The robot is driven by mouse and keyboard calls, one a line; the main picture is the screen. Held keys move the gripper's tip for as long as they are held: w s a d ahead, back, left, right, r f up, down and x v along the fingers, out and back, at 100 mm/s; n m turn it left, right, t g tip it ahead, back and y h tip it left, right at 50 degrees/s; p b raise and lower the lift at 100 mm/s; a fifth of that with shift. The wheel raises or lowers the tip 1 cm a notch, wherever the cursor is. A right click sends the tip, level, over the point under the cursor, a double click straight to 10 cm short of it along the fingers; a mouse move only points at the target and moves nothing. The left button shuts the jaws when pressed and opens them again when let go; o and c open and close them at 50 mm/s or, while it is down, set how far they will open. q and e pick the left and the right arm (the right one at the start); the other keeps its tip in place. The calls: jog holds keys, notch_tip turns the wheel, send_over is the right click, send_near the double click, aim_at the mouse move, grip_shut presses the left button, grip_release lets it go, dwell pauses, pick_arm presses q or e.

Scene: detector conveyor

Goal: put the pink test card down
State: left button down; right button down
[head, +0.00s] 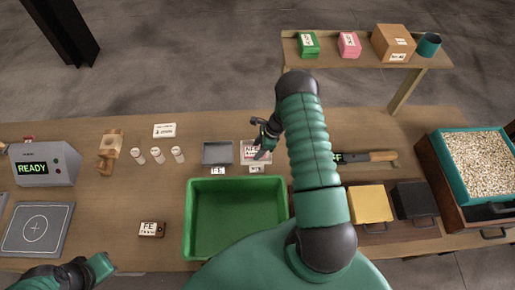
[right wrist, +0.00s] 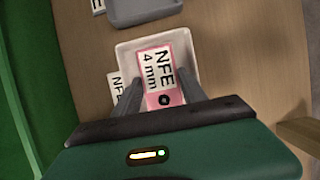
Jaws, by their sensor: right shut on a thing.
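The pink test card (right wrist: 165,98), with a white "NFE 4 mm" label and a black dot, is between the fingers of my right gripper (right wrist: 160,92). In the right wrist view it lies over the white tray (right wrist: 125,58); I cannot tell whether it touches the tray floor. In the head view my right gripper (head: 262,148) reaches down over the white tray (head: 246,160) and partly hides the card (head: 251,148). My left gripper (head: 100,266) is at the lower left, away from the card, its jaws unclear.
A grey tray (head: 217,152) stands left of the white one, with label cards in front of both. A green bin (head: 190,220) is nearer me. A small FE block (head: 152,229) lies left of it. Green and pink boxes (head: 349,45) stand on the back shelf.

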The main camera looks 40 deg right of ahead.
jog(key=shift+f, duration=0.2)
jog(key=c, duration=0.9)
grip_release()
jog(key=shift+r, duration=0.1)
jog(key=shift+s+d, duration=0.1)
jog(key=shift+d, duration=0.05)
